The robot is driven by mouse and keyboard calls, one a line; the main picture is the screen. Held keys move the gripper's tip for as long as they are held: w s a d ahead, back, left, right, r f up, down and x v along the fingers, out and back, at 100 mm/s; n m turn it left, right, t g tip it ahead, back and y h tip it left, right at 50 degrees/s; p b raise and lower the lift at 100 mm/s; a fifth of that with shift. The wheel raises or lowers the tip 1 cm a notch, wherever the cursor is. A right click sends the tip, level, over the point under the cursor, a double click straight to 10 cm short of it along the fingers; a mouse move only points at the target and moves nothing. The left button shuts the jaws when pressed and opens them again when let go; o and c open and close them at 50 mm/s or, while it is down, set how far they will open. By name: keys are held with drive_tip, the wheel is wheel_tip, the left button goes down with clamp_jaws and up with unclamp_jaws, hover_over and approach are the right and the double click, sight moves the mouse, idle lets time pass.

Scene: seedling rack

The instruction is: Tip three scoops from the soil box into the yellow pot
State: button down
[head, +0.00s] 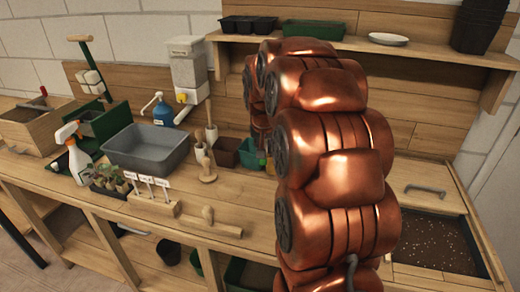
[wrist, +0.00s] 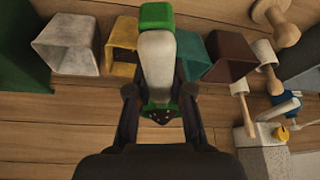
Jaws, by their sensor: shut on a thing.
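In the wrist view my gripper (wrist: 160,97) is shut on a tool with a pale handle and green ends, which looks like the scoop (wrist: 156,62). Dark specks show at its near green end; whether it carries soil I cannot tell. The yellow pot (wrist: 122,38) stands just left of the tool, partly behind it, its square mouth showing. The soil box (head: 437,243), with dark speckled soil, is at the right of the bench. My arm hides the gripper in the head view.
A grey pot (wrist: 78,43), a teal pot (wrist: 194,58) and a brown pot (wrist: 232,54) flank the yellow one. A grey basin (head: 148,147), a blue pump bottle (head: 163,112) and a spray bottle (head: 78,160) stand left. A shelf (head: 420,46) runs above.

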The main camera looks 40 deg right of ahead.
drive_tip(key=d+m+t+y+b, duration=0.1)
drive_tip(key=m+t+y, duration=0.1)
drive_tip(key=t+y, duration=0.1)
drive_tip(key=d+r+m+t+y+b, duration=0.1)
drive_tip(key=m+t+y, duration=0.1)
drive_tip(key=t+y, duration=0.1)
drive_tip(key=d+m+t+y+b, duration=0.1)
drive_tip(key=m+t+y+b, duration=0.1)
drive_tip(key=t+y, duration=0.1)
drive_tip(key=shift+s+d+r, duration=0.15)
drive_tip(key=shift+s+d, duration=0.05)
drive_tip(key=shift+d, duration=0.1)
idle(1.7)
idle(0.9)
